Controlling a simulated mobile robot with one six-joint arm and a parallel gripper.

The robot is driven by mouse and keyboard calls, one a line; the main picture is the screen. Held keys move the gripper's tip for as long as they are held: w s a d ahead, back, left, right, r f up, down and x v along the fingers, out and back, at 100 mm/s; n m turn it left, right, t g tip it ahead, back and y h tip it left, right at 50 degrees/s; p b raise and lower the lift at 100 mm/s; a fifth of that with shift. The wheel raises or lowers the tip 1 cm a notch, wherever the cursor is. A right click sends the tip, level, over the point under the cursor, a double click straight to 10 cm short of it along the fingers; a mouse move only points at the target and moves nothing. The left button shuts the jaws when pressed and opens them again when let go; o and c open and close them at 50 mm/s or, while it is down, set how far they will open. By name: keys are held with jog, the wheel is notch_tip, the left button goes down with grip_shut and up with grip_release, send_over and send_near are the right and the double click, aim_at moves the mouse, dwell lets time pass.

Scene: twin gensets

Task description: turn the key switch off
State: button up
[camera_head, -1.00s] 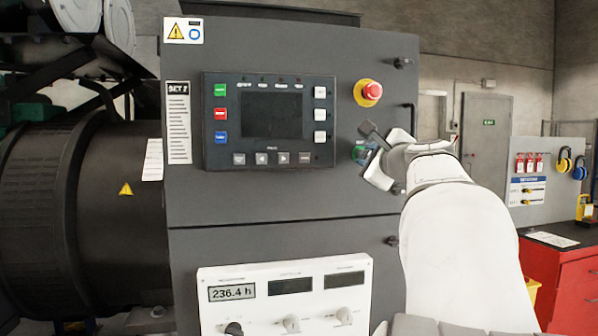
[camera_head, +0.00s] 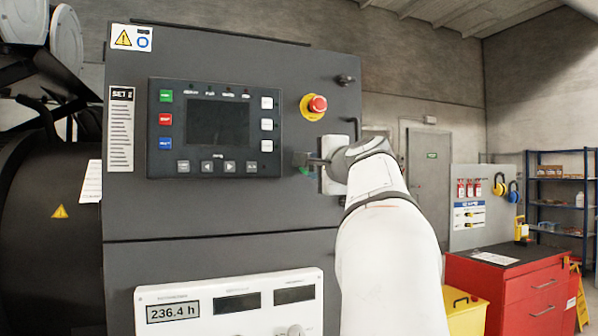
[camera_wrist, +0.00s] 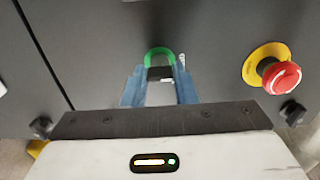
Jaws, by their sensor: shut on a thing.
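The key switch (camera_wrist: 159,53) is on the dark grey cabinet face and shows a green ring in the wrist view. Its dark key (camera_wrist: 160,73) sits between the two blue fingertips of my gripper (camera_wrist: 160,84), which is shut on it. In the head view my gripper (camera_head: 308,160) is at the panel, right of the display unit and below the red emergency stop. It hides most of the switch there. The key's exact angle and any position labels cannot be read.
The emergency stop (camera_head: 317,104) sticks out just above my gripper and shows beside it in the wrist view (camera_wrist: 280,77). The control unit (camera_head: 215,127) is at left. A white meter panel (camera_head: 230,303) is below. A red cabinet (camera_head: 515,290) stands at right.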

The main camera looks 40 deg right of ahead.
dwell(0.4)
jog(key=o, duration=1)
jog(key=b+v, duration=0.1)
jog(key=v, duration=0.6)
jog(key=shift+s+b, duration=0.3)
jog(key=shift+s, duration=0.1)
